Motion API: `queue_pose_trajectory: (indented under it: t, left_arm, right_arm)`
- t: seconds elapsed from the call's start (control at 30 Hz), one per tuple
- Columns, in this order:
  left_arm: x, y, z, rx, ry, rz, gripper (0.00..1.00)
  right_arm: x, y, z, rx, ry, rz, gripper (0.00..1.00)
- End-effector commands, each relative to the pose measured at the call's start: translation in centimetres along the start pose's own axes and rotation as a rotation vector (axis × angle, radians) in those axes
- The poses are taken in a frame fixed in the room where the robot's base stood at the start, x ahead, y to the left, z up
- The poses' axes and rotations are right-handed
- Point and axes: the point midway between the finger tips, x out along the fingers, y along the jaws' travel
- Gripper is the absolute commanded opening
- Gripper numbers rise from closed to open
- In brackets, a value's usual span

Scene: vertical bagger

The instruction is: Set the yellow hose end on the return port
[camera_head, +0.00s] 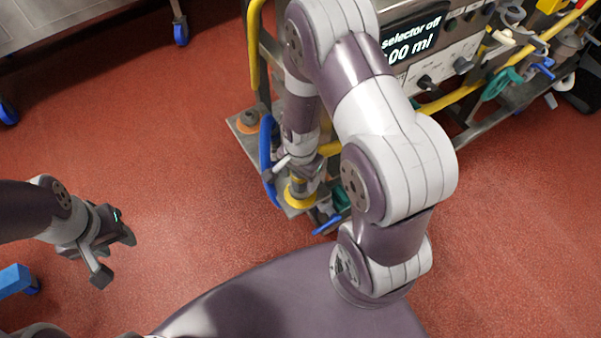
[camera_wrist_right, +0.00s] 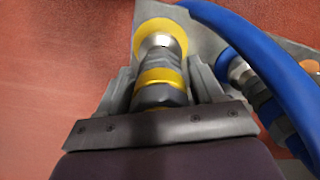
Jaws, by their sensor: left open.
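The yellow hose end (camera_wrist_right: 163,88), a dark grey coupling with a yellow band, sits between the two fingers of my right gripper (camera_wrist_right: 163,90), which appear closed against its sides. In line beyond it is the return port, a bare metal stub on a yellow disc (camera_wrist_right: 147,31). The coupling overlaps the stub in the right wrist view; I cannot tell how far it is seated. In the head view my right gripper (camera_head: 302,172) is over the yellow disc (camera_head: 299,197), mostly hidden by its arm. My left gripper (camera_head: 114,252) is open and empty above the floor at the left.
A blue hose (camera_wrist_right: 262,62) with its coupling stands close to the right of my right gripper. The machine's panel (camera_head: 440,55), with other hoses and valves, is at the upper right. A metal table (camera_head: 50,22) is at the upper left. Red floor (camera_head: 160,140) lies clear between.

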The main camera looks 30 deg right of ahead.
Motion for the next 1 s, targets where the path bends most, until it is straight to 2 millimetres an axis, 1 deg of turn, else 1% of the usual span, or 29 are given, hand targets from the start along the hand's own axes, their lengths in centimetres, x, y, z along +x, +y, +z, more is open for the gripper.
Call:
queue_pose_trajectory:
  t: [0.03,0.07,0.1,0.13,0.17,0.57,1.0]
  left_arm:
    - [0.0,0.0,0.0,0.000,0.000,0.000,0.43]
    - [0.0,0.0,0.0,0.000,0.000,0.000,0.43]
    - [0.0,0.0,0.0,0.000,0.000,0.000,0.43]
    - [0.0,0.0,0.0,0.000,0.000,0.000,0.43]
    - [0.0,0.0,0.0,0.000,0.000,0.000,0.43]
    - [-0.6,0.0,-0.1,0.000,0.000,0.000,0.43]
    - [-4.7,0.0,-0.6,0.000,0.000,0.000,0.43]
  right_arm:
    - [0.0,0.0,0.0,0.000,0.000,0.000,0.48]
    - [0.0,0.0,0.0,0.000,0.000,0.000,0.38]
    - [0.0,0.0,0.0,0.000,0.000,0.000,0.25]
    - [0.0,0.0,0.0,0.000,0.000,0.000,0.15]
    - [0.0,0.0,0.0,0.000,0.000,0.000,0.10]
    - [-0.6,0.0,0.0,0.000,0.000,0.000,0.10]
    - [-4.7,0.0,0.0,0.000,0.000,0.000,0.10]
